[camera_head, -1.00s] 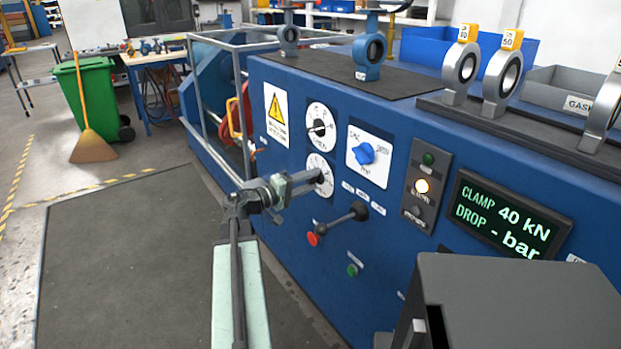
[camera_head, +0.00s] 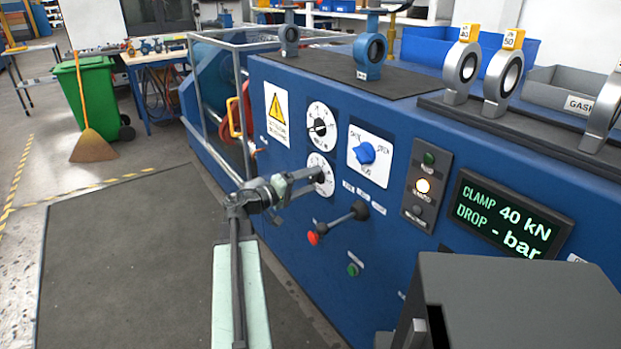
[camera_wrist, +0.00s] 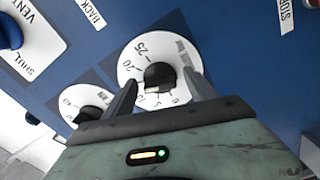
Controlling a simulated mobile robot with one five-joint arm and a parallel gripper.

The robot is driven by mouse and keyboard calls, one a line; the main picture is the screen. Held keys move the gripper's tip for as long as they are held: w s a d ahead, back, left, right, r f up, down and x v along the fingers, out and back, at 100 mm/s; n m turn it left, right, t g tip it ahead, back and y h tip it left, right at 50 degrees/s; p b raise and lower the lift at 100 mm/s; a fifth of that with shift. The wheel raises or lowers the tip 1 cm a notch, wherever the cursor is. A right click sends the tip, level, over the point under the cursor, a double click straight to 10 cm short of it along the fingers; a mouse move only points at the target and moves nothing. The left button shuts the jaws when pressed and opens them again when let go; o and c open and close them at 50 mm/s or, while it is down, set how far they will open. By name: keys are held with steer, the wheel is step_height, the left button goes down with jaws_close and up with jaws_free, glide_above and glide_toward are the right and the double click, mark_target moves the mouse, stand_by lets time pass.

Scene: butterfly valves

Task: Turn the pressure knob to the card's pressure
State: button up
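The pressure knob appears to be the black knob (camera_wrist: 159,77) at the centre of a round white dial (camera_wrist: 150,50) with printed numbers such as 20 and 25. This is the lower dial (camera_head: 322,168) in the head view. My gripper (camera_wrist: 160,80) is open, with one dark finger on each side of the knob. Small gaps seem to show between the fingers and the knob. In the head view my gripper (camera_head: 314,178) is at the dial and partly covers it. The pressure card is not recognisable in either view.
The upper dial (camera_head: 321,127), blue selector (camera_head: 364,153) and black lever (camera_head: 338,222) are close by on the blue panel. The display (camera_head: 507,215) reads CLAMP 40 kN, DROP - bar. Open floor (camera_head: 130,260) lies to the left.

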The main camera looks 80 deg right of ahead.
steer(key=v, duration=0.7)
steer(key=shift+w+a, duration=0.25)
steer(key=shift+w, duration=0.05)
